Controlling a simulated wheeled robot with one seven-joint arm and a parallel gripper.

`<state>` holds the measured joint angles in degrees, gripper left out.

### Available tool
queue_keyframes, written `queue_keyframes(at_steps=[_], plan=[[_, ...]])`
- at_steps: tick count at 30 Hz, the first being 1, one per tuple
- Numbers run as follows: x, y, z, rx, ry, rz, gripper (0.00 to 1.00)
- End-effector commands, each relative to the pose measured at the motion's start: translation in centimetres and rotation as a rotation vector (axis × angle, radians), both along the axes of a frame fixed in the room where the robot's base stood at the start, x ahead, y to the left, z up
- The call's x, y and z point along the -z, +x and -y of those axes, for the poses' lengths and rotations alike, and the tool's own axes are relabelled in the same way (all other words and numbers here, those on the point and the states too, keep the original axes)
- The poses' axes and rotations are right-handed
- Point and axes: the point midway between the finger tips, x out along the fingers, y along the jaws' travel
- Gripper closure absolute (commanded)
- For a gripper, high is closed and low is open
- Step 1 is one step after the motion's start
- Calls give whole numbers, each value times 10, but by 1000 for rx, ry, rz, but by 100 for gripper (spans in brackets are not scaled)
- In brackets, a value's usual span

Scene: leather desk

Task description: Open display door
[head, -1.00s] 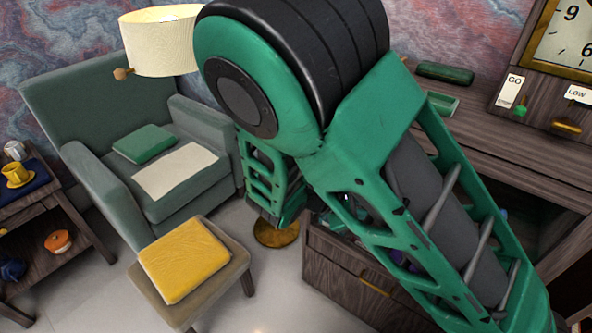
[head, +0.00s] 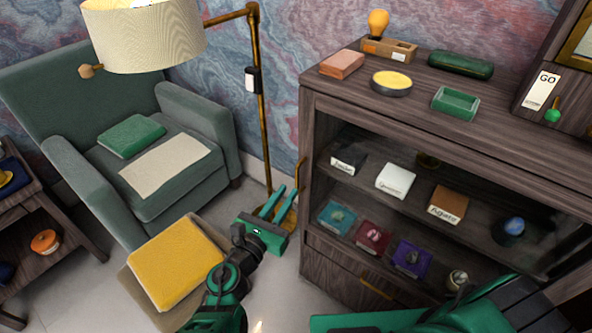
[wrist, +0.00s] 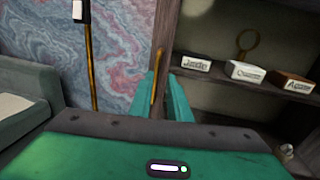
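The display cabinet (head: 312,235) of dark wood stands at the right in the head view. Its glass-fronted door appears shut, with a slim brass handle (head: 299,177) upright at its left edge. The handle also shows in the wrist view (wrist: 154,94), ahead of my gripper and between its fingers in the picture. My gripper (head: 279,202) is green, open and empty, just left of the cabinet front and lower than the handle. Its two fingers are apart in the wrist view (wrist: 158,98). I cannot tell whether either finger touches the handle.
A drawer (head: 345,285) lies below the door. Labelled boxes and stones sit on the shelves. A floor lamp pole (head: 262,130) stands left of the cabinet, close behind my gripper. A stool with a yellow cushion (head: 178,262) is near my arm; an armchair (head: 75,185) is behind it.

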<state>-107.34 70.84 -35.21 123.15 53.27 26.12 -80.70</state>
Motion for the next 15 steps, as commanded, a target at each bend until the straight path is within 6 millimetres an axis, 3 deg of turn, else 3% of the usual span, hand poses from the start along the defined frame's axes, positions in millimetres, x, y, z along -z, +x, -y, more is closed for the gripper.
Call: queue_keyframes(at_steps=[15], plan=[[0, 69, 26, -16, 0, -1, 83]])
